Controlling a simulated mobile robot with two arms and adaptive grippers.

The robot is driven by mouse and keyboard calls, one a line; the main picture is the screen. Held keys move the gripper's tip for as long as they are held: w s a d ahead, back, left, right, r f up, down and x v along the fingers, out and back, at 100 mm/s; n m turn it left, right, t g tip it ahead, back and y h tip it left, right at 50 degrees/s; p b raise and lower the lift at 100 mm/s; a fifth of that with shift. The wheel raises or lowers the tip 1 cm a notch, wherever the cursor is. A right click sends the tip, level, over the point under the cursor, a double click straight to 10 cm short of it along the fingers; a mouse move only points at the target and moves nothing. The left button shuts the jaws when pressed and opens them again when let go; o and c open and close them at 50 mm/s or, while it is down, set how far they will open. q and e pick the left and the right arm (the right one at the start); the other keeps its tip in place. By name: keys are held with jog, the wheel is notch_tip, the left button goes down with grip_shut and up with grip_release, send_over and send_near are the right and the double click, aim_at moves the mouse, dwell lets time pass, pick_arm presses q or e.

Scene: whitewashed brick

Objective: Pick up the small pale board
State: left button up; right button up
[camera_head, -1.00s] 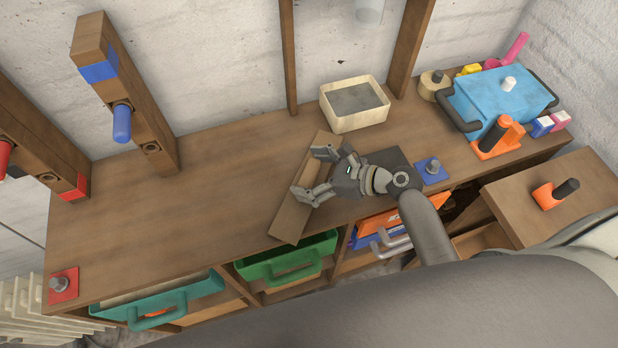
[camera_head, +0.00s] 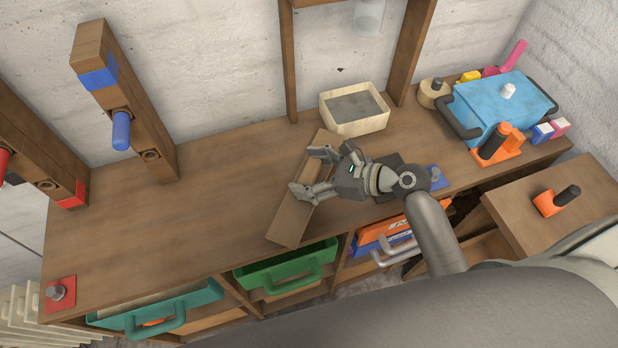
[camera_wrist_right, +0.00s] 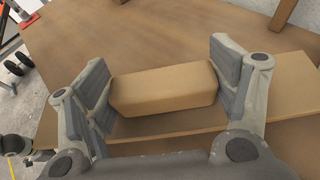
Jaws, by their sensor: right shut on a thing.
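The small pale board (camera_head: 288,223) is a flat brown plank lying slantwise at the workbench's front edge, its near end overhanging above the green drawer. A raised, rounded block (camera_wrist_right: 165,88) is on its top face. My right gripper (camera_head: 308,172) is over the board, its fingers shut on the two ends of that block. In the right wrist view, the finger pads (camera_wrist_right: 162,85) press against both block ends, and the plank (camera_wrist_right: 285,68) extends to the right below them. I cannot tell whether the board is clear of the bench. My left gripper is not in view.
A cream tray (camera_head: 378,124) stands just behind the board. A blue case (camera_head: 500,95) and an orange-handled tool (camera_head: 495,150) are at the right. Wooden uprights (camera_head: 290,60) rise at the back.

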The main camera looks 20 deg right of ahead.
notch_tip(320, 180, up, 3)
jog(key=shift+s+r, duration=0.15)
jog(key=s+b, duration=0.3)
jog(key=s, duration=1.6)
jog(key=shift+d+b, duration=0.35)
jog(key=shift+b, duration=0.05)
jog(key=shift+s, duration=0.15)
send_near(310, 173)
notch_tip(310, 173, up, 7)
jog(key=w+a, duration=0.1)
jog(key=w, duration=0.1)
jog(key=shift+r+n+g, duration=0.2)
jog(key=shift+n+g, duration=0.1)
jog(key=shift+f, duration=0.2)
